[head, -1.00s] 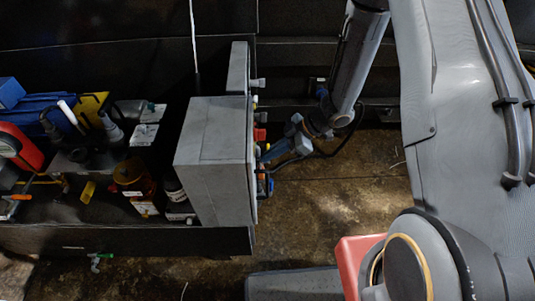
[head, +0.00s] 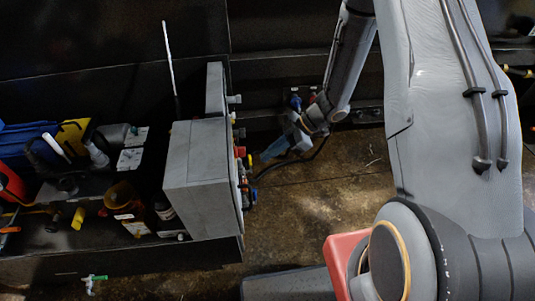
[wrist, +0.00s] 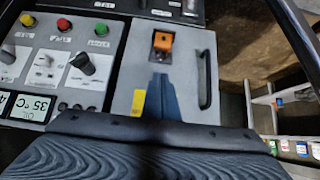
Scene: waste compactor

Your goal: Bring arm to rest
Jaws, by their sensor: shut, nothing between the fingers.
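My gripper (head: 264,155) is in the middle of the head view, just right of the control side of a grey box (head: 203,178). Its blue fingers are together and empty. In the wrist view, my gripper (wrist: 164,82) points at a light grey panel door (wrist: 187,75), below an orange part (wrist: 162,41) in a dark recess. Whether the fingertips touch the panel I cannot tell. My arm reaches down from the upper right in the head view.
The wrist view shows yellow, red and green buttons, black rotary knobs (wrist: 83,65) and a black handle (wrist: 205,80). Left of the box in the head view is a cluttered bench with an amber container (head: 122,198). Open brown floor (head: 315,200) lies to the right.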

